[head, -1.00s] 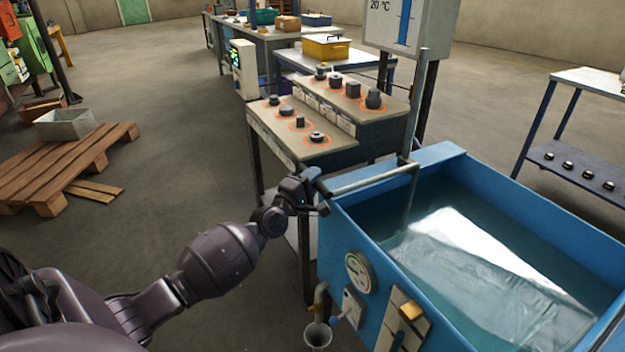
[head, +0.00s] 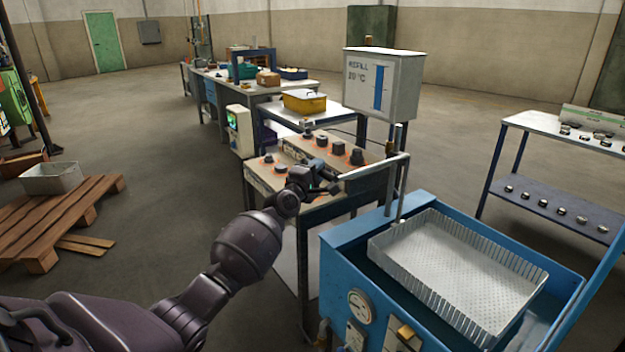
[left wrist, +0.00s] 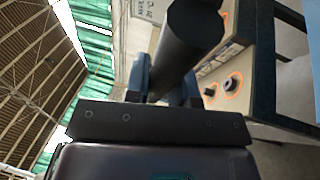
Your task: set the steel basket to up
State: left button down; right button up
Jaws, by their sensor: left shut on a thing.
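The steel basket (head: 455,268) is a shallow perforated tray with slotted walls. In the head view it sits raised at the top of the blue tank (head: 352,231), with its floor clear of the water. A grey bar handle (head: 372,168) reaches left from an upright rod at the tank's back edge. My left gripper (head: 326,181) is shut on the free end of this handle, left of the basket. In the left wrist view the dark round handle end (left wrist: 188,45) lies between the fingers (left wrist: 165,88). My right gripper is not in view.
A stepped bench (head: 265,177) with several dark knobs stands just behind the gripper. A gauge box (head: 381,85) on a post rises behind the tank. A shelf rack (head: 560,205) stands right, a wooden pallet (head: 62,215) left.

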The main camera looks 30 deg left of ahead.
pick_arm(q)
jog(key=shift+r, duration=0.85)
jog(key=shift+r+p, duration=0.3)
jog(key=shift+p, duration=0.1)
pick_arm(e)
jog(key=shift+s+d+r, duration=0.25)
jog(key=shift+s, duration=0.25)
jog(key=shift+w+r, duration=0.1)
pick_arm(q)
jog(key=shift+r, duration=0.1)
jog(key=c, duration=1.2)
grip_release()
jog(key=shift+o, duration=1.2)
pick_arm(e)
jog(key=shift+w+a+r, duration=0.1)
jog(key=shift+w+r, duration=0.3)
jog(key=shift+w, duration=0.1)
pick_arm(q)
jog(key=shift+f, duration=0.2)
jog(key=shift+s, duration=0.1)
